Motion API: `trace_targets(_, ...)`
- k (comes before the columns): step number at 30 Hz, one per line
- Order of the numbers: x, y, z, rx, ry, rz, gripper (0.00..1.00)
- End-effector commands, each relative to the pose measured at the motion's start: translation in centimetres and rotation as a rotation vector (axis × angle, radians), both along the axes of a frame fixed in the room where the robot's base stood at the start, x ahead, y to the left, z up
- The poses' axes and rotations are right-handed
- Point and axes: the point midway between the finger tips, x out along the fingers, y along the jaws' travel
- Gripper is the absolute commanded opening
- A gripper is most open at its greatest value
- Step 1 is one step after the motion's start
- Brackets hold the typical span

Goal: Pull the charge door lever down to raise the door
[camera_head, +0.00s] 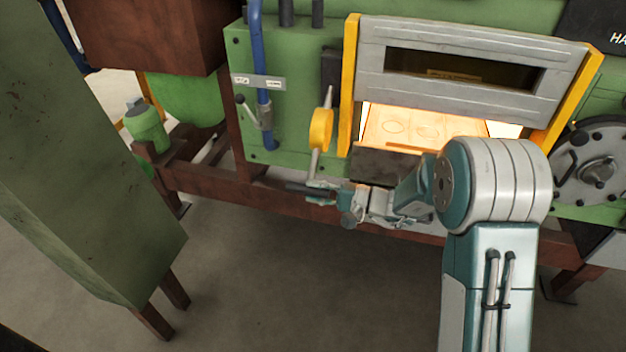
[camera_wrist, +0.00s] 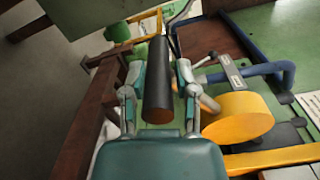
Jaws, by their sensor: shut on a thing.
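The charge door lever has a yellow hub (camera_head: 321,128) on the green furnace front, and its grey rod points down from the hub to a black handle (camera_head: 303,187). My gripper (camera_head: 322,190) is shut on this handle, left of and below the door opening. In the wrist view the black handle (camera_wrist: 158,85) lies between the two fingers of my gripper (camera_wrist: 157,70), with the yellow hub (camera_wrist: 238,116) to its right. The grey charge door (camera_head: 400,82) stands between yellow side rails, with a bright glowing opening (camera_head: 425,124) showing below its lower edge.
A blue pipe (camera_head: 259,60) with a small valve handle runs down left of the lever. A large green cabinet (camera_head: 80,150) stands at the left. A round handwheel (camera_head: 596,170) is at the right. A brown frame beam (camera_head: 220,185) runs below; the floor in front is clear.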

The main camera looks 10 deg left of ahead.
Motion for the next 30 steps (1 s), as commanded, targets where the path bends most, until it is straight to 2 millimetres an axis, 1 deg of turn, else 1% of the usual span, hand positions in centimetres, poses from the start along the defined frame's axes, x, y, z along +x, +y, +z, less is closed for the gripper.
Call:
trace_targets(1,0.7,-0.1,-0.3,0.003,-0.025,-0.007,0.00)
trace_targets(7,1.6,-0.1,-1.5,-0.002,-0.086,-0.009,0.00)
trace_targets(12,2.0,-0.2,-2.1,-0.007,-0.103,-0.012,0.00)
trace_targets(23,2.2,-0.3,-2.4,-0.007,-0.098,-0.014,0.00)
trace_targets(24,2.2,-0.3,-2.4,-0.008,-0.097,-0.015,0.56)
trace_targets(25,2.2,-0.4,-2.4,-0.008,-0.097,-0.015,0.68)
trace_targets(30,2.0,-0.4,-2.3,-0.008,-0.098,-0.014,0.68)
